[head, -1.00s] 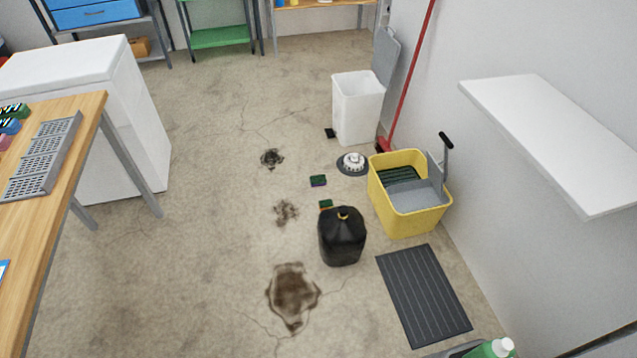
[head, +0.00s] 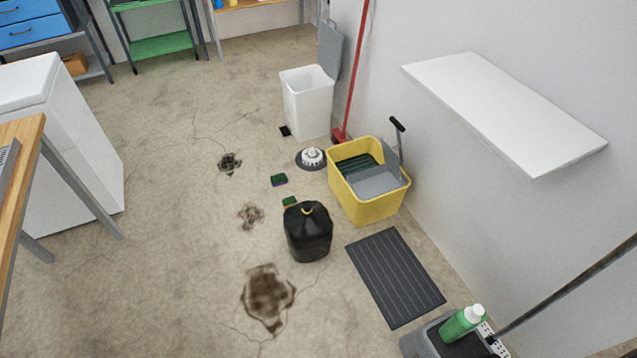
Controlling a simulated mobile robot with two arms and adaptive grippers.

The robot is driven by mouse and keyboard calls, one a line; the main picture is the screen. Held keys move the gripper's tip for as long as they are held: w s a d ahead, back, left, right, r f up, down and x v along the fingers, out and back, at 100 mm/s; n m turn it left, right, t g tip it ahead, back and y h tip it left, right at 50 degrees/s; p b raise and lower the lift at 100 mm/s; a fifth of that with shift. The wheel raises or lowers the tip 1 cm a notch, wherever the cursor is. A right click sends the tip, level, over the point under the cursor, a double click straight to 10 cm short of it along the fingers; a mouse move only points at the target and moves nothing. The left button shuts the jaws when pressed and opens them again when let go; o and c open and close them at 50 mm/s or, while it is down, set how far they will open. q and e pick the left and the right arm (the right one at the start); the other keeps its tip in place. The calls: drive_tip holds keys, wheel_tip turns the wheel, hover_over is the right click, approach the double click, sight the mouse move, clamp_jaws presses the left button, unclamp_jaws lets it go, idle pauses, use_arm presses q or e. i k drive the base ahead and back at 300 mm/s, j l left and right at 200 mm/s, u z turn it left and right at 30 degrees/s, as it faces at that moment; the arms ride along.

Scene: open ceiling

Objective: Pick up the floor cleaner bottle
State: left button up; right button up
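A green bottle with a white cap (head: 460,323), which looks like the floor cleaner, stands on a grey and black cart or caddy (head: 413,343) at the bottom right of the head view. A second white cap shows right beside it, so another bottle may stand there; I cannot read any label. A black jug with a yellow neck ring (head: 308,236) stands on the floor near the middle. Neither of my grippers is in view.
A yellow mop bucket (head: 365,206), white bin (head: 305,108) and dark ribbed mat (head: 395,278) lie along the right wall. A white shelf (head: 505,110) juts from that wall. Sponges (head: 279,180) and stains (head: 268,298) dot the floor.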

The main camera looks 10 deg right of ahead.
sight(464, 321)
drive_tip(key=z, duration=1.9)
